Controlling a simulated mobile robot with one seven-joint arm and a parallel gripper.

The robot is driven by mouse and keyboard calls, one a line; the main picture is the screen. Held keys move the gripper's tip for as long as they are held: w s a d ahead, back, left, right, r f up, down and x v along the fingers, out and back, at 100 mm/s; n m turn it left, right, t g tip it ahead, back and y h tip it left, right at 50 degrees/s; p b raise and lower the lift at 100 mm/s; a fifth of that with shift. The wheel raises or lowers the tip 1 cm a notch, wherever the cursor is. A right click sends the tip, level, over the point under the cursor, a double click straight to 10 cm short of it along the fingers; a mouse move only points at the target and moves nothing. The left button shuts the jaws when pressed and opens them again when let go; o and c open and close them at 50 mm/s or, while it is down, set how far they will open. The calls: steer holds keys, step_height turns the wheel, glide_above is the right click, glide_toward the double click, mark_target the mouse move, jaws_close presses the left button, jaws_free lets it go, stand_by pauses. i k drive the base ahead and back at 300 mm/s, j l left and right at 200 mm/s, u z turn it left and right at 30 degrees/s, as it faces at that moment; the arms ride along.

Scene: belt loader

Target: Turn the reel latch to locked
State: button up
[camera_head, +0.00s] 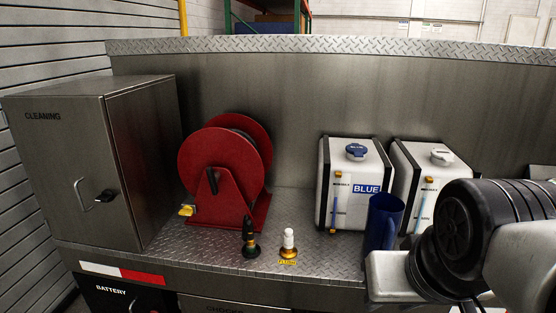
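A red hose reel (222,172) stands on the metal deck, left of the middle, with a dark hose or core between its two discs. A small yellow piece (186,210), which looks like the reel latch, sits at the lower left of the reel's red stand. It is too small to tell which way it is turned or whether it is locked. Links of my arm fill the lower right corner. My gripper's fingers do not show, and nothing touches the reel.
A steel cleaning cabinet (70,170) stands left of the reel. A black-handled fitting (249,240) and a white-topped fitting (289,243) stand in front of it. Two white tanks (340,150) (432,155) and a blue jug (383,222) are at the right. A steel wall (290,90) closes the back.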

mark_target(186, 210)
steer(key=i+j+u, duration=0.5)
steer(key=i+j, duration=0.2)
